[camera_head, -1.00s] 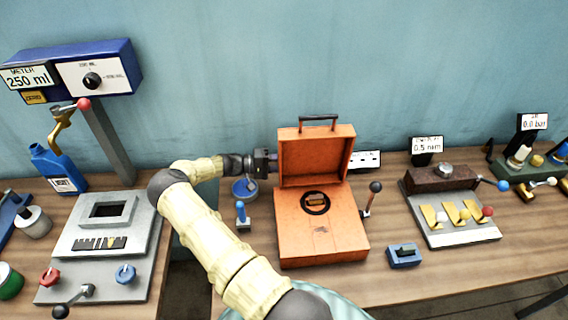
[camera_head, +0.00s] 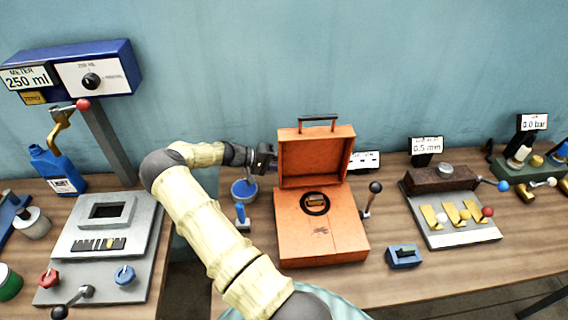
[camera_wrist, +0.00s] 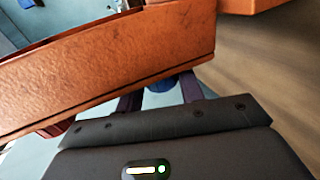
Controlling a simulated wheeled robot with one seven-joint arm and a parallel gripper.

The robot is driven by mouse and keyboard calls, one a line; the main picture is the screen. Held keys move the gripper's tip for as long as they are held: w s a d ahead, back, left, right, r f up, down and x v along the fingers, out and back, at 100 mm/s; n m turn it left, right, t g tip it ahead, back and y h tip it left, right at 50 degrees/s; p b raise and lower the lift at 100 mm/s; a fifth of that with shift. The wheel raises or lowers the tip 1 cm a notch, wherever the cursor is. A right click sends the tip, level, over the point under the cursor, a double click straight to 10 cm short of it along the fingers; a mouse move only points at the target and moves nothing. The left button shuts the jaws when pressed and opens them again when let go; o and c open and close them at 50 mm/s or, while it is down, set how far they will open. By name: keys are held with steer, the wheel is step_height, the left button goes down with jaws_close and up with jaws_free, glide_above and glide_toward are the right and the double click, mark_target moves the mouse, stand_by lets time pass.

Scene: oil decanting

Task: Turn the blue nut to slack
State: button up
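My gripper (camera_head: 272,160) is at the left side of the raised lid of an orange case (camera_head: 318,235). In the wrist view its two dark purple fingers (camera_wrist: 160,92) are apart and reach in under the lid's lower edge (camera_wrist: 110,85). A blue rounded piece (camera_wrist: 160,86) shows in the gap between the fingers, mostly covered by the lid. I cannot tell for sure that it is the blue nut, nor whether the fingers touch it. The fingertips are hidden behind the lid. In the head view no blue nut can be made out at the gripper.
A blue dish (camera_head: 244,190) and a small blue-handled part (camera_head: 241,216) stand left of the case. A lever with a dark knob (camera_head: 375,188) stands at its right. A blue box (camera_head: 404,256) lies on the wooden bench. A grey meter station (camera_head: 105,245) is at left.

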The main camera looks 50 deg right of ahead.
steer(key=o, duration=0.4)
steer(key=b+v, duration=0.5)
steer(key=v, duration=1.2)
steer(key=shift+w, duration=0.2)
steer(key=shift+a+r, duration=0.1)
